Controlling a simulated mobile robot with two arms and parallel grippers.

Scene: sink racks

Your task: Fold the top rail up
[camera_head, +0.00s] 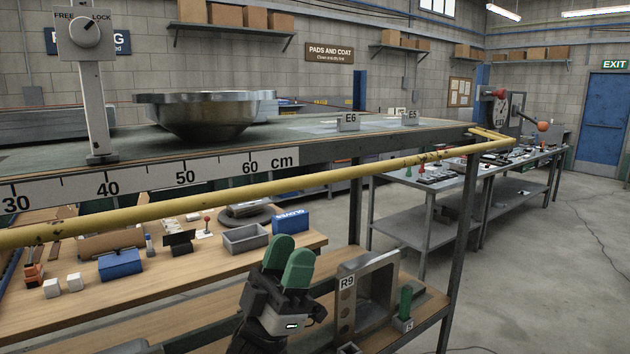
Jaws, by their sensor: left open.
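The top rail (270,188) is a long yellow bar with chipped paint. It runs along the front of the top shelf (330,146), from the left edge of the view to a corner at the far right end. Over most of its length it shows below the shelf's edge, under the cm ruler strip. My left gripper (289,258) has green fingertips and is open and empty. It shows below the middle of the rail, apart from it, in front of the wooden lower shelf. My right gripper is not in view.
A FREE/LOCK knob (84,33) stands on a post at the upper left. A metal bowl (205,112) rests on the top shelf. A grey R9 frame (367,295) and a blue box (120,264) are on lower shelves.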

